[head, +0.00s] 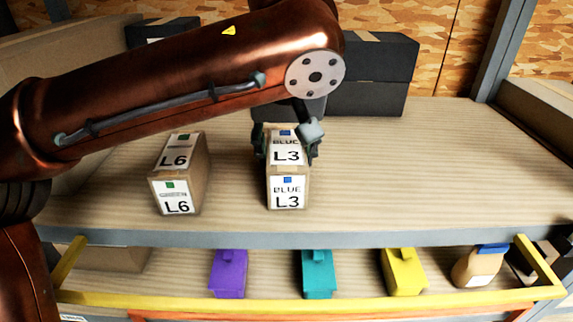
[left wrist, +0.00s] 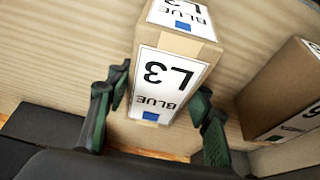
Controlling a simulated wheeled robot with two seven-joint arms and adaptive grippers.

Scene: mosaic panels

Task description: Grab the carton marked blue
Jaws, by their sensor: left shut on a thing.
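The carton marked blue (head: 289,170) is a brown box with white labels reading BLUE L3 and small blue squares. It stands upright on the upper shelf, left of the middle. My left gripper (head: 287,148) reaches it from behind and above, with one finger on each side, and is shut on it. In the left wrist view the labelled carton (left wrist: 170,75) sits between the two green-grey fingers of the left gripper (left wrist: 160,92). Its far side is hidden by the gripper in the head view. My right gripper is not in view.
A second carton marked L6 (head: 179,175), with a green square, stands to the left on the same shelf (head: 440,170). Dark boxes (head: 370,75) stand at the back. Purple (head: 228,272), teal (head: 318,272) and yellow (head: 402,270) containers sit on the lower shelf. The upper shelf's right half is clear.

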